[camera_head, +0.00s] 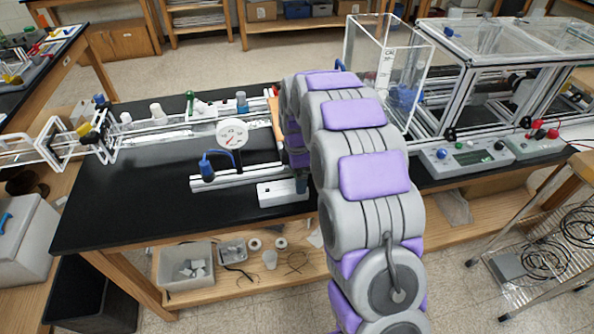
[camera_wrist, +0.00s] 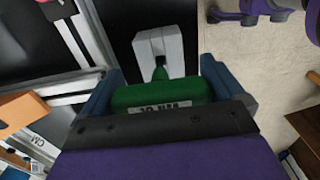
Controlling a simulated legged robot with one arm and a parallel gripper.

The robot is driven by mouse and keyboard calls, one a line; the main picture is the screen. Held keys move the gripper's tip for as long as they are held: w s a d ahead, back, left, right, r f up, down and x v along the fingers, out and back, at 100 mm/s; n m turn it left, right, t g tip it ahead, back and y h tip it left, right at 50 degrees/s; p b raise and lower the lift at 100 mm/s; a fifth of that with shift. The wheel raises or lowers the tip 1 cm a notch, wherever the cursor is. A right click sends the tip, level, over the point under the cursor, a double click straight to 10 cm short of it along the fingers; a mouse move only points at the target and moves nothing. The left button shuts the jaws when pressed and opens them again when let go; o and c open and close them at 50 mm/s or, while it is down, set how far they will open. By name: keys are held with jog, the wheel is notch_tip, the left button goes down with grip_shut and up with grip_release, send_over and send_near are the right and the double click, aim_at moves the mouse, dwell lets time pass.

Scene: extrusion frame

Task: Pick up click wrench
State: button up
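The click wrench appears to be the green tool (camera_wrist: 160,93) with a wide handle and a white label in the wrist view. A narrower green part runs from it to a pale grey block (camera_wrist: 158,40). My gripper's (camera_wrist: 160,65) blue-grey fingers stand on both sides of the green handle, with no gap visible. The fingers look closed on it. In the head view my gripper (camera_head: 302,184) is low at the right end of the white block (camera_head: 280,192); my arm hides most of it, and the wrench does not show there.
The black bench top (camera_head: 120,200) has free room at the left. A round dial gauge (camera_head: 232,133) and a blue-handled item (camera_head: 207,168) stand beside the aluminium rail (camera_head: 238,177). A clear box (camera_head: 390,65) and framed enclosure (camera_head: 500,70) stand right of my arm.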

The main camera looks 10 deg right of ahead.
jog(key=c, duration=0.4)
jog(key=shift+c, duration=0.2)
notch_tip(320, 180, up, 10)
jog(key=shift+r+p, duration=0.1)
jog(key=shift+p, duration=1.05)
jog(key=o, duration=0.5)
jog(key=c, duration=0.7)
jog(key=shift+r+p, duration=1.85)
jog(key=shift+r, duration=1.3)
